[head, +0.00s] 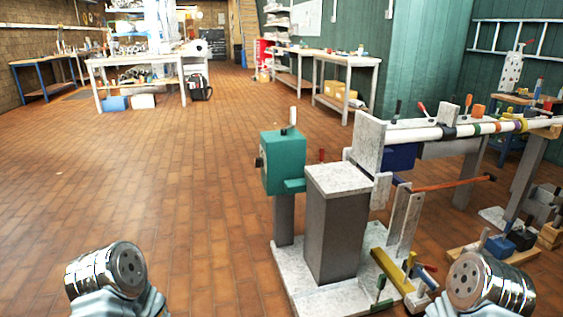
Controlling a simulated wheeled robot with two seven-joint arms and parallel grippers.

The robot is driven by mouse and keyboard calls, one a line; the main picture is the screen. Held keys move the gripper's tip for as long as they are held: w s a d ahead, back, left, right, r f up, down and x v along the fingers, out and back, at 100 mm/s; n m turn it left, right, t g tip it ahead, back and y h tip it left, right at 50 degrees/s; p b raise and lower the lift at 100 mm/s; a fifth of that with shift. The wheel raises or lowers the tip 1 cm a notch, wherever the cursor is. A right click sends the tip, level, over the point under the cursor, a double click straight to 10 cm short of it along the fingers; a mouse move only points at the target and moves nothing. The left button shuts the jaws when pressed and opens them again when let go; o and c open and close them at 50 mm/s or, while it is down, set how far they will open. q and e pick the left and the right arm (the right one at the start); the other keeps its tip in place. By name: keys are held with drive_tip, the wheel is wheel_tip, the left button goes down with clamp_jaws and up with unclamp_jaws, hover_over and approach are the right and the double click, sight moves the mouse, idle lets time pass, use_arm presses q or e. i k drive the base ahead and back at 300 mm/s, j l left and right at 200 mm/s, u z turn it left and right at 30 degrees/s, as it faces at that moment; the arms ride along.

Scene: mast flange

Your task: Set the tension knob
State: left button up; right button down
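A teal box (284,162) stands on a grey post at the left end of a machine, with a light upright lever on top. A small dark round part (258,162) sits on the box's left face; I cannot tell whether it is the tension knob. A small red-tipped part (321,155) shows just right of the box. No gripper fingers show.
A grey block pedestal (338,235) stands in front of the teal box on a pale base plate (330,299). A long pale tube (415,134) with coloured bands runs right. Loose clamps lie around the base. The tiled floor (150,190) at left is clear; workbenches (135,65) stand behind.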

sight(259, 161)
drive_tip(key=j, duration=0.25)
drive_tip(key=k+j+u, duration=0.1)
drive_tip(key=j, duration=0.2)
drive_tip(key=i+j+z, duration=0.1)
drive_tip(key=i, duration=0.25)
drive_tip(key=i+j+z, duration=0.1)
drive_tip(key=i+j, duration=0.25)
